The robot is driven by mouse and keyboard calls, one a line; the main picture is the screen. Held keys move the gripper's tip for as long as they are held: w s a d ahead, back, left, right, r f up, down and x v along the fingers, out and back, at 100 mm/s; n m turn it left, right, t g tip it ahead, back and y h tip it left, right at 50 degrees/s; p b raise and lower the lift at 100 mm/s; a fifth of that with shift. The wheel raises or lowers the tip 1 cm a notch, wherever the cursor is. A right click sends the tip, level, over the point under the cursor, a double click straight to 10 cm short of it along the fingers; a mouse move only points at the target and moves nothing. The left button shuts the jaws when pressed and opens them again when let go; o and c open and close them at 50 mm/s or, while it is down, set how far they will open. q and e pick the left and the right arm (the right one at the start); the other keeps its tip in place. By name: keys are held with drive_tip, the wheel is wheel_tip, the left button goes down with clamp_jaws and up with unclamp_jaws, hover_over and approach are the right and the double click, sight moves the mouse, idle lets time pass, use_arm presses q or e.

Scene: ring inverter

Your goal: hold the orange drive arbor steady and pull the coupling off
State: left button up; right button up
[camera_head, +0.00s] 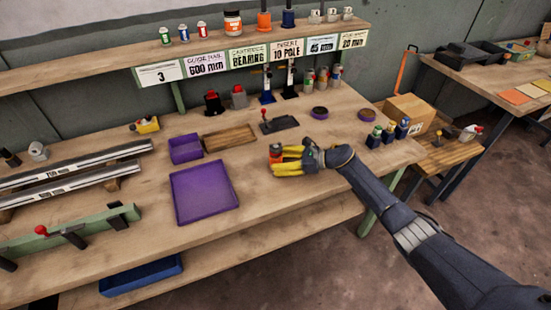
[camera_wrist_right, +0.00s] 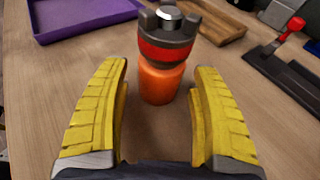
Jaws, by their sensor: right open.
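The orange drive arbor (camera_wrist_right: 160,83) stands upright on the bench in the right wrist view. The coupling (camera_wrist_right: 163,38), dark grey with a red band and upright lugs, sits on top of it, with a shiny metal end showing in its middle. In the head view the coupling (camera_head: 276,149) shows small, just beyond my gripper. My right gripper (camera_head: 284,163) is open, with its yellow fingers low over the bench. In the right wrist view its fingers (camera_wrist_right: 160,84) are on either side of the arbor's lower part, apart from it. My left gripper is not in view.
A purple tray (camera_head: 232,205) and a smaller purple bin (camera_head: 171,152) lie to the left. A wooden tray (camera_head: 252,133) and a red-handled toggle clamp (camera_head: 283,123) are behind. Small bottles (camera_head: 402,128) stand to the right. The bench front is clear.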

drive_tip(key=shift+a, duration=0.2)
drive_tip(key=c, duration=0.8)
idle(0.9)
